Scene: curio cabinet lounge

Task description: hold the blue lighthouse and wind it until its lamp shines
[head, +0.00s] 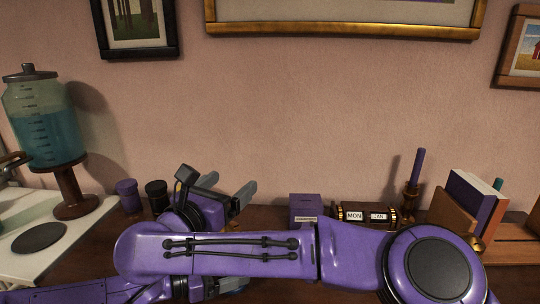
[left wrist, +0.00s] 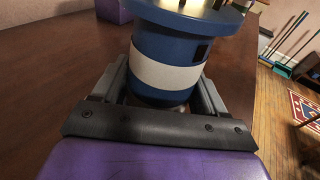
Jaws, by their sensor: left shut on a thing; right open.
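The blue lighthouse (left wrist: 172,30) shows in the left wrist view, with a white band round its body and a wider blue rim above. Its top is cut off by the picture edge, so its lamp cannot be judged. My left gripper (left wrist: 160,88) is shut on the lighthouse body, one finger on each side. In the head view the lighthouse is hidden, and my left gripper is mostly covered by my right arm. My right gripper (head: 228,188) is open and empty, its fingers pointing up and right above the back of the table.
A purple box (head: 305,207), a date block (head: 365,214), a candle (head: 417,168) and books (head: 470,200) stand along the back right. Two small jars (head: 129,196) and a blue-filled dispenser (head: 45,125) stand left. In the left wrist view, bare table (left wrist: 65,75) lies left of the lighthouse.

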